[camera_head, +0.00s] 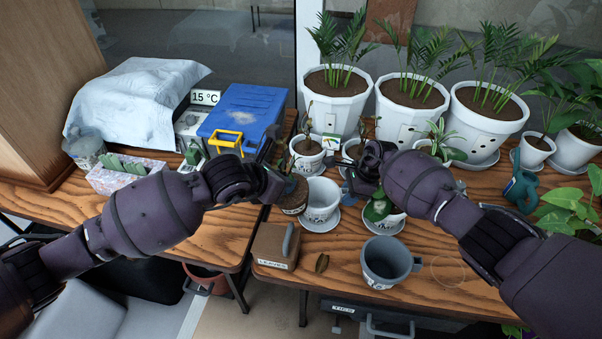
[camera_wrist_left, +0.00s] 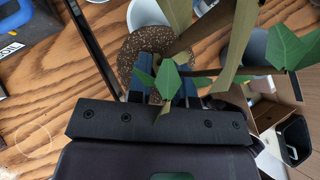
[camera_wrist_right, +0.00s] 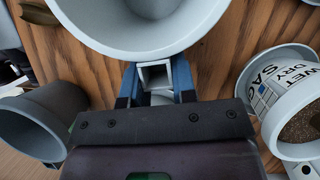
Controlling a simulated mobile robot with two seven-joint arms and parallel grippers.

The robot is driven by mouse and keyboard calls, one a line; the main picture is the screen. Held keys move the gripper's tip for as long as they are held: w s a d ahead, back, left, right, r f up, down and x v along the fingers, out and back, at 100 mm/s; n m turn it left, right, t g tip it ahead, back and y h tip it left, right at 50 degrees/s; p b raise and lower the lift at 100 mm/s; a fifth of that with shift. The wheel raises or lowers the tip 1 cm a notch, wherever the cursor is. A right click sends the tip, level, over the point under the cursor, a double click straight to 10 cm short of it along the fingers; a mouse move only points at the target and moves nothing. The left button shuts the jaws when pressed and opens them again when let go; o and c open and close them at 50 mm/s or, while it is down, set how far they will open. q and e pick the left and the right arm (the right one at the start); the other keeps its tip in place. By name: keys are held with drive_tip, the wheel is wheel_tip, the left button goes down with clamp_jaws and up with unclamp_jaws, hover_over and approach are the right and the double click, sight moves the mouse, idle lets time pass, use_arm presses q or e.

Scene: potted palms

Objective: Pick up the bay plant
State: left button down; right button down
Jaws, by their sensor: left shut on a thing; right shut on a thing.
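My left gripper (camera_head: 275,186) is shut on the stem of a plant with a brown soil root ball (camera_head: 293,196), apparently the bay plant. Its root ball (camera_wrist_left: 145,50) and green leaves (camera_wrist_left: 288,48) show in the left wrist view. No label on it is readable. I cannot tell whether it touches the table. My right gripper (camera_head: 352,188) is shut on the square handle of an empty white pot (camera_head: 322,200). This pot stands upright on a saucer, just right of the root ball; it also shows in the right wrist view (camera_wrist_right: 140,30).
A grey mug-like pot (camera_head: 388,263) and a brown box marked LEAVES (camera_head: 272,252) stand near the front edge. Small potted plants crowd around my right gripper. Large white palm pots (camera_head: 410,120) line the back. A blue crate (camera_head: 245,108) stands back left.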

drive_tip(key=shift+a, duration=0.1)
use_arm(q)
drive_tip(key=s+a+r+g+y, duration=0.2)
drive_tip(key=s+a+r, duration=0.1)
drive_tip(key=s+a, duration=0.7)
drive_tip(key=shift+s, duration=0.55)
drive_tip(key=shift+a, duration=0.1)
drive_tip(key=shift+g, duration=0.3)
use_arm(e)
drive_tip(key=c, duration=0.8)
unclamp_jaws()
drive_tip(key=shift+c, duration=0.2)
drive_tip(key=v, duration=1.2)
